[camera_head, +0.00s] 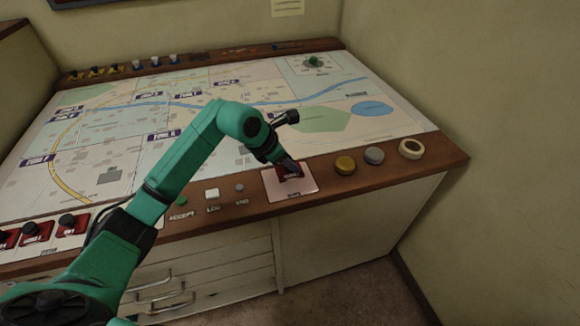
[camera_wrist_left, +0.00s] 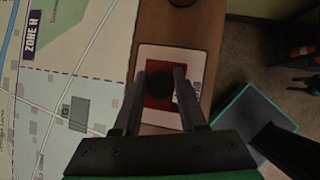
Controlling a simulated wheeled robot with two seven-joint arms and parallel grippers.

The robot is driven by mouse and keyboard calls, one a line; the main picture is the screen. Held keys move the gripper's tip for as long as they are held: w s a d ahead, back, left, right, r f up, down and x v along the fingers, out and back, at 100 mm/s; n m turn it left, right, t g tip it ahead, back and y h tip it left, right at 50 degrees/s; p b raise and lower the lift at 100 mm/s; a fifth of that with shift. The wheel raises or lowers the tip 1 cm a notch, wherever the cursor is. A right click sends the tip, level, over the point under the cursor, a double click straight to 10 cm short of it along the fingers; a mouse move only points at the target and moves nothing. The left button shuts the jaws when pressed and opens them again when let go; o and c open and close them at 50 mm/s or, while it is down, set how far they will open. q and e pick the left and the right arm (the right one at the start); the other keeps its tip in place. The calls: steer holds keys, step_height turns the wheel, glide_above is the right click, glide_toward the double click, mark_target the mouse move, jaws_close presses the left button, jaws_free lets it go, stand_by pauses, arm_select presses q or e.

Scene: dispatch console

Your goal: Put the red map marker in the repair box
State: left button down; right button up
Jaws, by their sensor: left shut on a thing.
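The red map marker (camera_head: 292,176) has a flat red base and a dark round knob. My left gripper (camera_head: 287,165) is shut on its knob, pointing down over the front edge of the console. In the left wrist view the fingers stand on both sides of the knob, and the red base (camera_wrist_left: 158,98) shows between them. The marker is over a pale square (camera_head: 301,188) with a small label that I cannot read; this looks like the repair box. I cannot tell whether the base touches it.
Several other red markers (camera_head: 37,230) with dark knobs stand at the left front. A yellow disc (camera_head: 345,165), a grey disc (camera_head: 374,155) and a cream ring (camera_head: 411,149) are right of the square. The map (camera_head: 130,122) lies behind, with a green knob (camera_head: 314,61) at its far right.

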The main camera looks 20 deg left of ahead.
mark_target(284, 167)
arm_select(q)
step_height(284, 167, down, 3)
steer(key=shift+s+a+r, duration=0.1)
steer(key=shift+f, duration=0.2)
steer(key=shift+c, duration=2.3)
jaws_free()
steer(key=shift+r, duration=0.2)
steer(key=b+v, duration=0.2)
steer(key=v, duration=0.9)
steer(key=shift+r, duration=0.35)
